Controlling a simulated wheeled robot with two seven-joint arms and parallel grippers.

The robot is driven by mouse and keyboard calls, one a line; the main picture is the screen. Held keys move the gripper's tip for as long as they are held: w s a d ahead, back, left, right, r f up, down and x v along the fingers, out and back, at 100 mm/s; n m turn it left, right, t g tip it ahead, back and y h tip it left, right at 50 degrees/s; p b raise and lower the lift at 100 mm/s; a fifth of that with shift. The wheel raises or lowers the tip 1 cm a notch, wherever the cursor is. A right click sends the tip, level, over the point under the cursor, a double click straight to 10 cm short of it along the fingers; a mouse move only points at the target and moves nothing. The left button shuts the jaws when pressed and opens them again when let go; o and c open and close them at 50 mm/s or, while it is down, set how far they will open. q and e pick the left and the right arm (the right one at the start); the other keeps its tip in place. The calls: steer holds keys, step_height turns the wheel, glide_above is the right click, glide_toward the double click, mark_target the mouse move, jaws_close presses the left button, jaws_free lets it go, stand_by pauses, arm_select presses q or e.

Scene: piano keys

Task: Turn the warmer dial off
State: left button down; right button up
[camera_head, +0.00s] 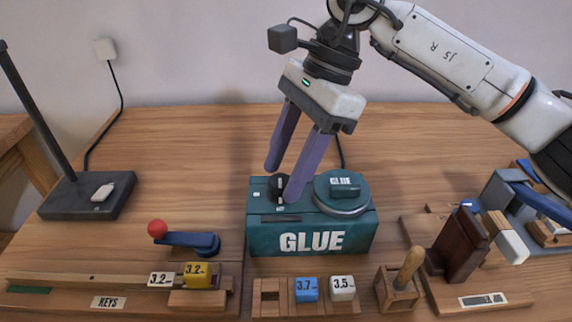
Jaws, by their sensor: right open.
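The teal glue warmer (357,240) stands in the middle of the bench, with GLUE in white on its front. Its black dial (279,184) is on the top at the left, with small pale marks beside it. A round lidded pot (343,193) sits on the top at the right. My right gripper (282,182) comes down from above and is open. Its two purple fingers straddle the dial, the left one ending higher and behind, the right one partly covering the dial. I cannot tell whether they touch it. My left gripper is not in view.
A wooden rack (268,311) with blue (307,289) and white (343,288) blocks stands in front of the warmer. A red-knobbed lever (187,239) and a yellow block (198,274) are at left. A wood-handled tool (409,267) and a dark brown block (459,247) are at right. The bench behind is clear.

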steer(key=p+v, duration=0.1)
steer(key=v, duration=0.9)
steer(key=shift+r, duration=0.1)
